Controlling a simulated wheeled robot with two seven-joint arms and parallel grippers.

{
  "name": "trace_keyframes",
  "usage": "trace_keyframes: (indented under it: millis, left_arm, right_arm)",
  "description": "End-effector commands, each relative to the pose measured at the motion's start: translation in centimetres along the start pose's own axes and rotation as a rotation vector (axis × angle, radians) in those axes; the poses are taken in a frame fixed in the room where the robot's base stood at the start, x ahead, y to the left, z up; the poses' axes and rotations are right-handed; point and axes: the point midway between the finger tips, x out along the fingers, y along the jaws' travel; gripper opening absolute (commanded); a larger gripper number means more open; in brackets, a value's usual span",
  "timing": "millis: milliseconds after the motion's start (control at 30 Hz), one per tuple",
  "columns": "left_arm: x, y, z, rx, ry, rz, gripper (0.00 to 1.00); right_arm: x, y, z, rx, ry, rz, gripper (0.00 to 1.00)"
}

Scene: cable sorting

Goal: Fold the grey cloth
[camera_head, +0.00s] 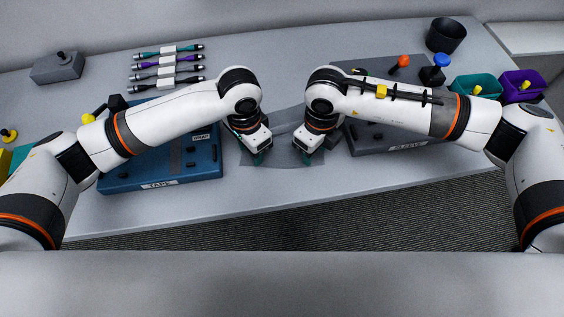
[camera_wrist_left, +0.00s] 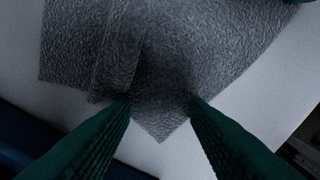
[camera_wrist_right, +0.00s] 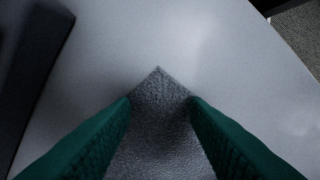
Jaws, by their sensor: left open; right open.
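The grey cloth (camera_head: 284,145) lies on the table between the blue board and the dark board, partly hidden under my two arms. In the left wrist view the cloth (camera_wrist_left: 190,50) shows a crease or overlapping layer at its left and a corner pointing down between the fingers. My left gripper (camera_head: 257,160) is open, its green fingertips on either side of that corner. In the right wrist view another cloth corner (camera_wrist_right: 160,100) points up between the fingertips. My right gripper (camera_head: 308,160) is open around that corner. Whether the fingers touch the cloth is unclear.
A blue board labelled TAPE (camera_head: 160,172) lies to the left and a dark board labelled SLEEVE (camera_head: 400,138) to the right. Several cables (camera_head: 168,66) lie at the back left. A black cup (camera_head: 446,35), a teal bin (camera_head: 475,87) and a purple bin (camera_head: 521,86) stand at the right.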

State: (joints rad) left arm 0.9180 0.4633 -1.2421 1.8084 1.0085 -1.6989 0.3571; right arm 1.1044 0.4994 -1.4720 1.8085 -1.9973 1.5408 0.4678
Motion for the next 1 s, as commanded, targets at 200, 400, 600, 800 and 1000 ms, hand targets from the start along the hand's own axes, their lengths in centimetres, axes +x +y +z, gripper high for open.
trace_keyframes:
  millis: [200, 400, 600, 800, 1000]
  left_arm:
    - [0.14, 0.00, -0.01, 0.000, 0.000, 0.000, 0.42]
    - [0.23, -0.01, -0.01, 0.000, 0.000, -0.001, 0.32]
    - [0.25, -0.02, -0.02, 0.000, 0.001, -0.001, 0.16]
    - [0.26, -0.03, -0.03, 0.000, 0.001, -0.001, 0.00]
    - [0.27, -0.01, -0.05, 0.000, 0.002, -0.001, 0.00]
  right_arm:
    - [0.14, -0.01, 0.00, 0.000, 0.000, 0.000, 0.42]
    - [0.23, -0.01, 0.01, 0.000, -0.001, 0.000, 0.32]
    - [0.24, 0.00, 0.01, 0.000, -0.001, 0.000, 0.16]
    - [0.24, 0.00, 0.02, 0.001, -0.001, 0.000, 0.00]
    - [0.24, 0.02, 0.03, 0.001, -0.001, 0.000, 0.00]
